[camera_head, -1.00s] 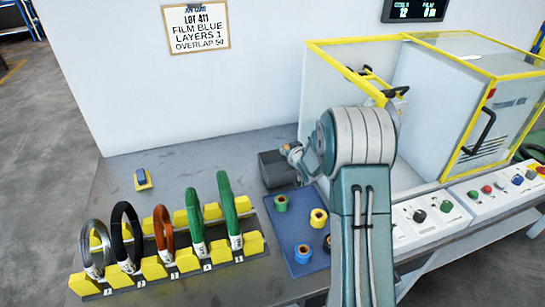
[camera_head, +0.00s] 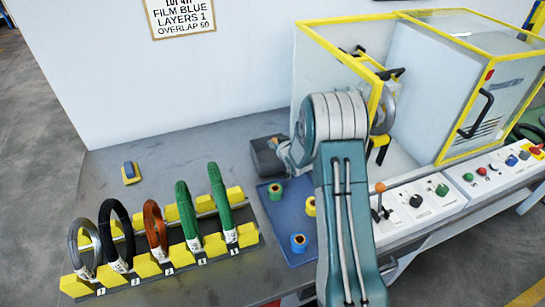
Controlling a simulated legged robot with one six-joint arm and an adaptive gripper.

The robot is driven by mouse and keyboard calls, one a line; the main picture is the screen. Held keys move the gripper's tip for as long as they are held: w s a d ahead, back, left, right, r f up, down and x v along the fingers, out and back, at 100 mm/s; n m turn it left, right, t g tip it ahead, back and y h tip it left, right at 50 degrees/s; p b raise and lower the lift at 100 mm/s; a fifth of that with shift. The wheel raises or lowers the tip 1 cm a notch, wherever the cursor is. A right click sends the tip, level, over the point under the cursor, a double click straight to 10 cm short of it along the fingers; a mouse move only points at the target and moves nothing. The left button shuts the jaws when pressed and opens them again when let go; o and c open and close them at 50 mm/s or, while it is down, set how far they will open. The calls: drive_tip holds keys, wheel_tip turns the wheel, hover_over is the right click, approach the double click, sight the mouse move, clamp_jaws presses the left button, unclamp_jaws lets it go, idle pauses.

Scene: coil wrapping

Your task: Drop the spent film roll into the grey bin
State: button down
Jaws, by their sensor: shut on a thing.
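The grey bin (camera_head: 262,160) is a dark grey open box at the back of the bench, left of my arm. My gripper (camera_head: 282,147) is small in the view, at the bin's right side and about level with its top. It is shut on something. The held spent film roll is not clear; only a small brownish bit shows by the fingers. I cannot tell whether it is over the bin opening or beside it.
A blue mat (camera_head: 270,215) holds green, yellow and blue film rolls. A yellow rack (camera_head: 165,265) with several coils stands front left. A yellow-framed machine (camera_head: 340,50) and control panels (camera_head: 430,205) are right. Bench left of the bin is mostly clear.

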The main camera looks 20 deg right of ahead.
drive_tip(key=shift+c, duration=1.2)
unclamp_jaws()
drive_tip(key=shift+a, duration=0.1)
drive_tip(key=v, duration=1.1)
drive_tip(key=shift+s, duration=0.45)
